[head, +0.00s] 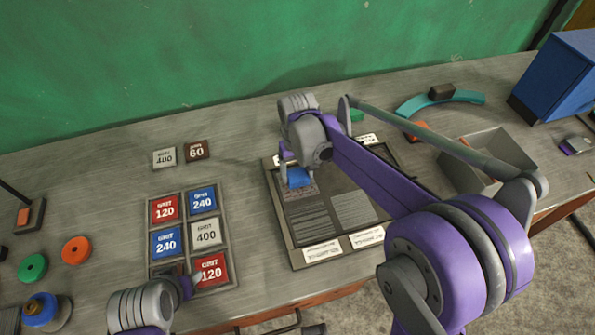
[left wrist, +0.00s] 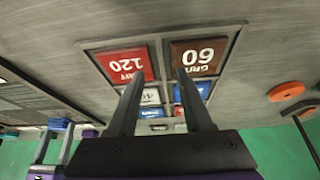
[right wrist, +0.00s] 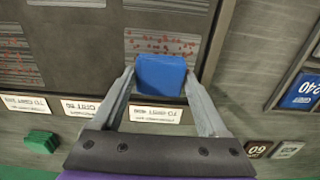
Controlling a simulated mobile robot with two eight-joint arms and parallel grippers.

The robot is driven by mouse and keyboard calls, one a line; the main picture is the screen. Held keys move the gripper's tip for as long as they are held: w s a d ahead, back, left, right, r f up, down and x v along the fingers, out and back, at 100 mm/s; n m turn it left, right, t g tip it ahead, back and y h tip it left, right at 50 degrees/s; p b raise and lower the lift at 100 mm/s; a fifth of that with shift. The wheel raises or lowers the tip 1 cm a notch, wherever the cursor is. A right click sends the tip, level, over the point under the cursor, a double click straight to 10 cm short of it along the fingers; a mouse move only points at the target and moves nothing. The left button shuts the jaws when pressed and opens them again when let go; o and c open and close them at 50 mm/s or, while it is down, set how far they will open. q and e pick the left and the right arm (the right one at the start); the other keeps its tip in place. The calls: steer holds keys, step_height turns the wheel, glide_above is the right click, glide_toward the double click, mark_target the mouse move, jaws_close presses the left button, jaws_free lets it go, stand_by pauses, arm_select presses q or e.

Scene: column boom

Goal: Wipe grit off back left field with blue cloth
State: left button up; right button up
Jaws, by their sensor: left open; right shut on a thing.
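The blue cloth (head: 298,177) is a small folded pad at the board's back left corner. My right gripper (head: 297,168) is shut on it; the right wrist view shows the cloth (right wrist: 160,75) between both fingers. The back left field (right wrist: 145,42) has reddish grit specks (right wrist: 170,46) showing just beyond the cloth; the cloth hides part of that field. The dark board (head: 288,240) holds several fields. Whether the cloth touches the surface I cannot tell. My left gripper (left wrist: 158,80) is open and empty above the front of the grit-paper rack (head: 229,240).
The rack holds red, blue, white and brown grit tiles; two loose tiles (head: 180,154) lie behind it. A grey bin (head: 485,160), blue box (head: 560,80) and teal arc (head: 440,103) stand right of the board. Green and orange discs (head: 76,250) lie left.

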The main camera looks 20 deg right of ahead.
arm_select(q)
steer(key=shift+s+f+b, duration=0.15)
steer(key=shift+f+b, duration=0.15)
steer(key=shift+f, duration=0.15)
arm_select(e)
steer(key=shift+f, duration=0.6)
arm_select(q)
steer(key=shift+r, duration=0.1)
arm_select(e)
steer(key=shift+a+r, duration=0.15)
steer(key=shift+a, duration=0.8)
steer(key=shift+d, duration=1.95)
steer(key=shift+a, duration=0.1)
steer(key=shift+a, duration=1.85)
